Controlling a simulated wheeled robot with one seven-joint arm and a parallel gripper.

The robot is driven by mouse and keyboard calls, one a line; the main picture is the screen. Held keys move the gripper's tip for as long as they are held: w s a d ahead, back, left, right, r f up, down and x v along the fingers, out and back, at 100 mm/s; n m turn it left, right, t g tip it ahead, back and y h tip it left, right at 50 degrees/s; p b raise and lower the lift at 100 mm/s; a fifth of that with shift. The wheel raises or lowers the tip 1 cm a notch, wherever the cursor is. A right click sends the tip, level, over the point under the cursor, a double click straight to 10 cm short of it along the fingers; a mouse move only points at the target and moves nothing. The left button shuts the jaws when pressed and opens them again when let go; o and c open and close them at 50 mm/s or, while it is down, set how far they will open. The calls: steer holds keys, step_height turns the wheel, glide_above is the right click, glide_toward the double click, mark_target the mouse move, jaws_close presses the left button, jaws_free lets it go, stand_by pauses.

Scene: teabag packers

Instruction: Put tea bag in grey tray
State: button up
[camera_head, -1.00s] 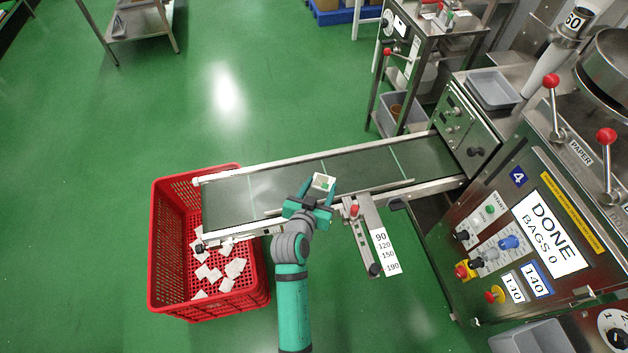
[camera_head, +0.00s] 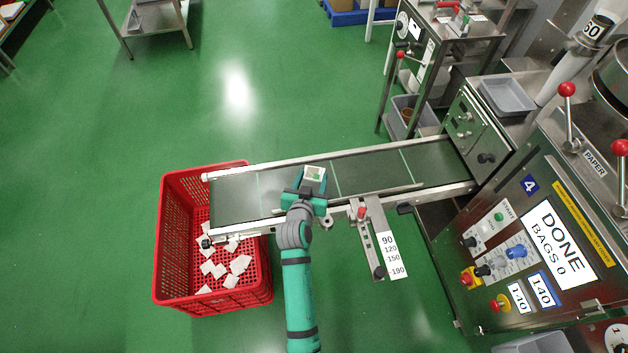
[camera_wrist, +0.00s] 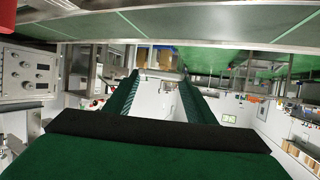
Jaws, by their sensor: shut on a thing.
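My gripper (camera_head: 314,180) is above the conveyor belt in the head view, shut on a small pale tea bag (camera_head: 314,173) with a greenish middle. In the wrist view the green fingers (camera_wrist: 158,88) show, but I cannot make out the tea bag between them. A grey tray (camera_head: 507,96) lies on top of the steel machine housing at the belt's right end, apart from my gripper. Another grey tray (camera_head: 532,345) is partly cut off at the bottom edge, below the control panel.
A red crate (camera_head: 178,240) with several white tea bags stands under the belt's left end. The conveyor (camera_head: 375,172) has raised metal side rails. The control panel (camera_head: 540,240) and red-knobbed levers stand at right. Green floor is open at upper left.

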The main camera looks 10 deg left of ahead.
glide_above(314, 186)
steer(key=f, duration=0.5)
steer(key=shift+w+a+f, duration=0.15)
steer(key=shift+a+f, duration=0.05)
steer(key=shift+f, duration=0.2)
steer(key=shift+w+f, duration=0.1)
steer(key=shift+f, duration=1.55)
steer(key=shift+f, duration=0.25)
steer(key=o, duration=0.9)
steer(key=shift+o, duration=0.8)
steer(key=shift+d+f, duration=0.1)
steer(key=shift+s+r, duration=0.2)
steer(key=shift+r, duration=0.1)
steer(key=v, duration=1.1)
steer(key=shift+s+r, duration=0.2)
steer(key=shift+s, duration=0.05)
steer(key=shift+c, duration=0.5)
